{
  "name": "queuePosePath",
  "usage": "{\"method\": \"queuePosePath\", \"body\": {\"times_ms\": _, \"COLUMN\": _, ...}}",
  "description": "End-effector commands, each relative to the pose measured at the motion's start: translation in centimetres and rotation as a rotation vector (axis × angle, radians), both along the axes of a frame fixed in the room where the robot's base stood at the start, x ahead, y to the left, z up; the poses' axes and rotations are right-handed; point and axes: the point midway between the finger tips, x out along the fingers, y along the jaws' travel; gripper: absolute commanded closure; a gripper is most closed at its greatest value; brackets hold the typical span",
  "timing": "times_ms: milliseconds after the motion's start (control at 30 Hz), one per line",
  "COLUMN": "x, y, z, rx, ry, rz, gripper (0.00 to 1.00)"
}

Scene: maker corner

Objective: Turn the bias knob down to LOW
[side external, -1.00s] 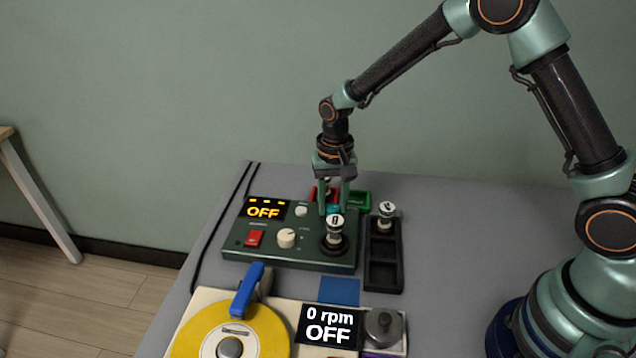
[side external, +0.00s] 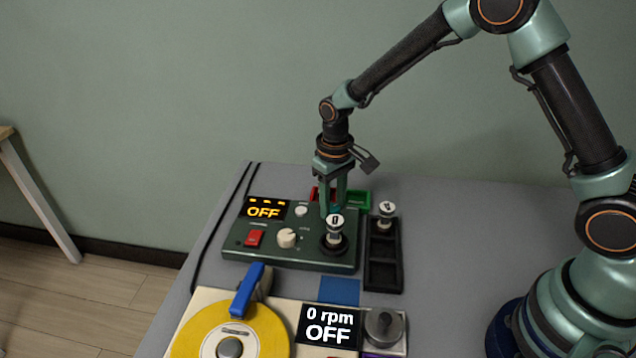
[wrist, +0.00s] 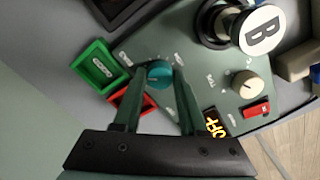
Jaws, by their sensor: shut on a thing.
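A green control box (side external: 265,249) stands on the grey table. A teal knob (wrist: 159,73) on its panel sits between the two fingers of my gripper (wrist: 161,78) in the wrist view; I take it for the bias knob. My gripper is shut on it and points straight down in the side view (side external: 333,205). The knob is mostly hidden there by the fingers and a round-topped plug (side external: 335,222). The small print around the knob and its pointer position are too small to read surely. The box's display (side external: 264,209) reads OFF.
A cream knob (side external: 287,238) and a red switch (side external: 254,238) share the panel. A black rack (side external: 384,276) with another plug (side external: 386,210) stands right of the box. Green (wrist: 101,67) and red (wrist: 121,99) trays lie close behind. A turntable with yellow disc (side external: 190,341) is in front.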

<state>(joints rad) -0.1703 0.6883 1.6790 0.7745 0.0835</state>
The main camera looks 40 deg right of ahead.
Motion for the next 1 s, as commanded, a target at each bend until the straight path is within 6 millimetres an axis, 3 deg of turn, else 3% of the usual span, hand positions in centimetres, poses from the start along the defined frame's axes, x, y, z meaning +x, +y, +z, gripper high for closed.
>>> {"method": "queuePosePath", "body": {"times_ms": 600, "x": 0.03, "y": 0.0, "z": 0.11, "rx": 0.0, "ry": -0.001, "rz": 0.535, "gripper": 1.0}}
{"method": "queuePosePath", "body": {"times_ms": 1000, "x": 0.04, "y": 0.01, "z": 0.12, "rx": 0.0, "ry": -0.001, "rz": 0.696, "gripper": 1.0}}
